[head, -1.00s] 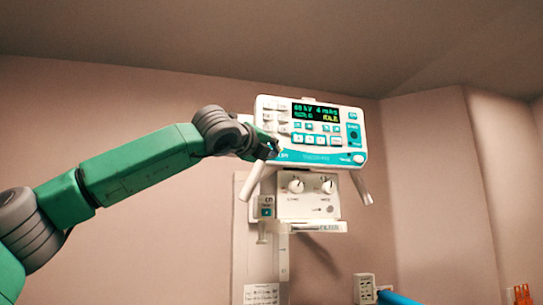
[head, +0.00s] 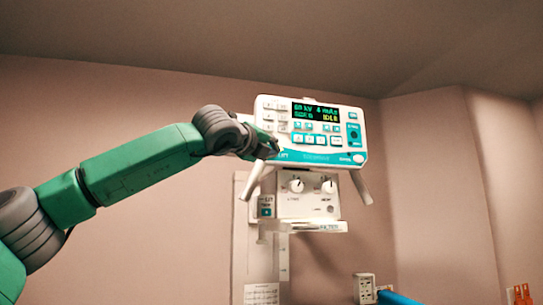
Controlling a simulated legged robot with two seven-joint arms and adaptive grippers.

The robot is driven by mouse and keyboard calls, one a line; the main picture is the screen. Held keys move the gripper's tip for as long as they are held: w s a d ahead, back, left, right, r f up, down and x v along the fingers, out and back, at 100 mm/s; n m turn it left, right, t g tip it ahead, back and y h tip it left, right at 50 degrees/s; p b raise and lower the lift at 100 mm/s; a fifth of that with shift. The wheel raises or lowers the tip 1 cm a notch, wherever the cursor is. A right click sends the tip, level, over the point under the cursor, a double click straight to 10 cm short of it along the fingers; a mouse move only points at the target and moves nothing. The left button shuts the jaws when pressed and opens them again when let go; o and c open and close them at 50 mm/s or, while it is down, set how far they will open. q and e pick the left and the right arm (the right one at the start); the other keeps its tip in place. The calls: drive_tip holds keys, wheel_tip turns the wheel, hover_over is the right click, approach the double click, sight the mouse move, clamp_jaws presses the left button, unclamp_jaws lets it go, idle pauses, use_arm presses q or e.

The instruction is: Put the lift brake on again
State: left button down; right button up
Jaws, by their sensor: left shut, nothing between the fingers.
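The x-ray control head (head: 311,134) hangs on the wall side ahead, a white panel with a lit display (head: 316,112) and teal buttons. Its lower left corner carries a teal strip with small lettering that I cannot fully read. My left gripper (head: 272,148) is shut and empty, its dark fingertips at that lower left corner of the panel. I cannot tell whether they touch it. The fingers hide part of the panel's left edge. No part clearly marked as a lift brake is readable. My right gripper is out of view.
Two white handles (head: 362,187) slant down from the head. Below it is a box with two knobs (head: 296,186) on a white column (head: 267,270). A wall socket (head: 364,288), a blue object (head: 398,298) and orange items (head: 522,294) sit low right.

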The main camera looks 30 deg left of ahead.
use_arm(q)
drive_tip(key=shift+w+a, duration=0.15)
drive_tip(key=shift+w, duration=0.05)
idle(0.5)
drive_tip(key=shift+s+d+b, duration=0.35)
drive_tip(key=shift+d+b, duration=0.05)
drive_tip(key=shift+b, duration=0.1)
drive_tip(key=s+d+b, duration=0.4)
drive_tip(key=shift+d, duration=0.35)
drive_tip(key=shift+a, duration=0.1)
idle(0.4)
